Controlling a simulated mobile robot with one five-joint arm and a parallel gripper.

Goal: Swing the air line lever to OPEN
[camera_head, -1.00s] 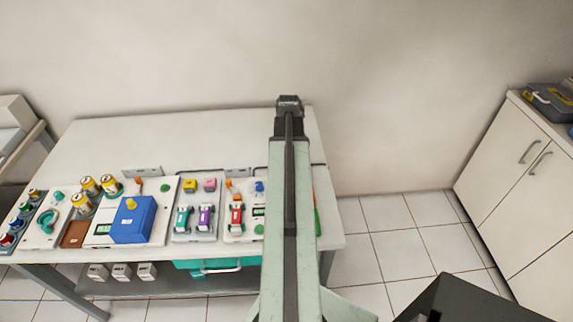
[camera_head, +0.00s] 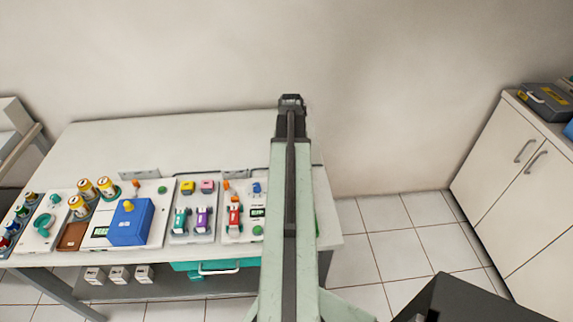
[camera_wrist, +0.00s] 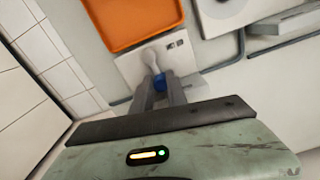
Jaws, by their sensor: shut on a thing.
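In the wrist view, my gripper (camera_wrist: 162,88) is shut on the blue knob (camera_wrist: 159,80) of the air line lever. The lever's pale arm (camera_wrist: 150,59) runs from the knob up to a white plate (camera_wrist: 179,47). Small markings on the plate are too blurred to read.
An orange tray (camera_wrist: 128,18) lies close beside the lever plate in the wrist view. In the head view, a blue box (camera_head: 131,222) and several small coloured devices stand on the table left of my arm. A cabinet (camera_head: 520,170) stands at the right.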

